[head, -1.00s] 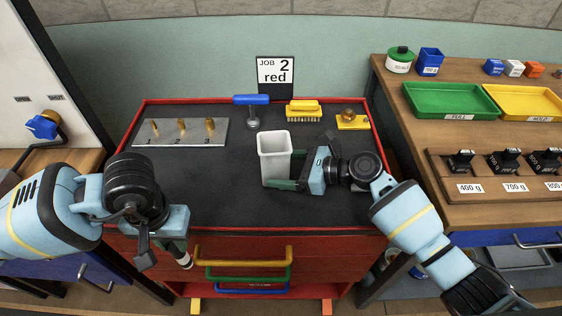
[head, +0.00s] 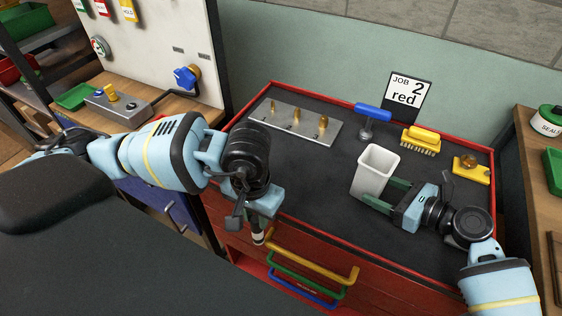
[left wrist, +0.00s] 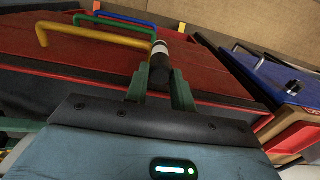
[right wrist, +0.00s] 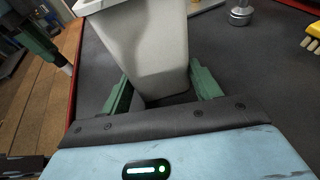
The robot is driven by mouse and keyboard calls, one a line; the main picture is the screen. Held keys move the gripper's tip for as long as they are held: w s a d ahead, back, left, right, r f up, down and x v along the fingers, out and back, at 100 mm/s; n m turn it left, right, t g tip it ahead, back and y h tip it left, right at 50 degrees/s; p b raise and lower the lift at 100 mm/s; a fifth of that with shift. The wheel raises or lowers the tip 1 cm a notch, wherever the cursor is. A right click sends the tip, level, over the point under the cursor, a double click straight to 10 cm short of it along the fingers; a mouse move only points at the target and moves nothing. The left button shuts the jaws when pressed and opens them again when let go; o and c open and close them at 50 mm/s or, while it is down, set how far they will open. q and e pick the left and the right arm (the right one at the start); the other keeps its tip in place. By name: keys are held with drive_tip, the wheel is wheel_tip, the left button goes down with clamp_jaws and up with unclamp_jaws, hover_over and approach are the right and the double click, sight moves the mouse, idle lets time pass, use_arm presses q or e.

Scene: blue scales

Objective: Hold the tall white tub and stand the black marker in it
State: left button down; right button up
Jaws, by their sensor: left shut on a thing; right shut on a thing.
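The tall white tub (head: 375,173) stands upright on the dark mat of the red-edged cart top. My right gripper (head: 376,193) is shut on the tub low down, from the right. In the right wrist view the tub (right wrist: 148,45) rises between the green fingers. My left gripper (head: 258,220) is shut on the black marker (head: 257,238), in front of the cart and below its top edge. In the left wrist view the marker (left wrist: 160,65), with its white band, sticks out between the fingers. The fingers hide part of the marker.
Behind the tub are a metal block with brass pegs (head: 297,124), a blue-handled tool (head: 371,112), a yellow brush (head: 421,140) and a yellow plate with a knob (head: 471,168). Drawer handles (head: 310,262) jut out beside my left gripper. The mat left of the tub is clear.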

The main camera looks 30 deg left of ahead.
use_arm(q)
drive_tip(key=w+d+r, duration=0.3)
drive_tip(key=d+r, duration=0.6)
drive_tip(key=d, duration=0.2)
drive_tip(key=w+d+r+n, duration=0.1)
drive_tip(key=w+r+n, duration=0.35)
drive_tip(key=w, duration=0.35)
drive_tip(key=w+d+r+n, duration=0.1)
drive_tip(key=w+r+n, duration=0.35)
drive_tip(key=w, duration=0.45)
drive_tip(key=d+r+m, duration=0.4)
drive_tip(key=d+r, duration=0.1)
drive_tip(key=d, duration=0.1)
drive_tip(key=shift+m, duration=0.3)
drive_tip(key=shift+w+f, duration=0.1)
drive_tip(key=shift+f, duration=1.3)
drive_tip(key=shift+f, duration=0.2)
drive_tip(key=shift+f, duration=2.8)
